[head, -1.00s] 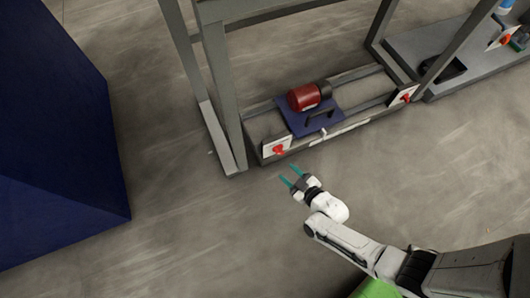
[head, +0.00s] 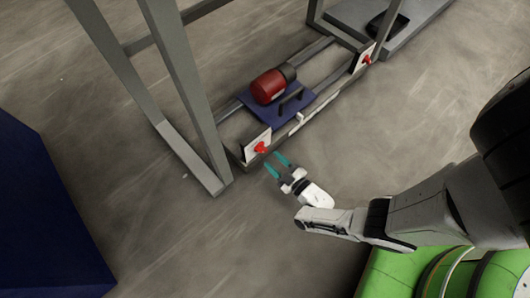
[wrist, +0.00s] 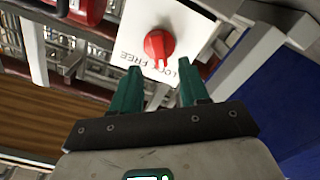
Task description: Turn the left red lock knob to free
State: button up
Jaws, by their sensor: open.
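The left red lock knob (head: 261,147) sits on a white plate (head: 254,143) at the left front corner of the low frame. In the wrist view the red knob (wrist: 159,45) is on its white plate, marked LOCK and FREE, upside down in the picture. Its pointer is toward the bottom of the picture, near the lettering. My gripper (head: 276,165) is open, its teal fingers just short of the knob in the head view. In the wrist view my gripper's fingertips (wrist: 157,84) stand apart below the knob, with nothing between them.
A second red knob (head: 367,59) is at the right end. A grey post (head: 190,90) stands left of the near knob. Bare floor lies in front.

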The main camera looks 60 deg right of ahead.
aim_at(264, 152)
jog(key=shift+b+x, duration=0.75)
jog(key=shift+x, duration=1.8)
jog(key=shift+c, duration=0.3)
grip_shut()
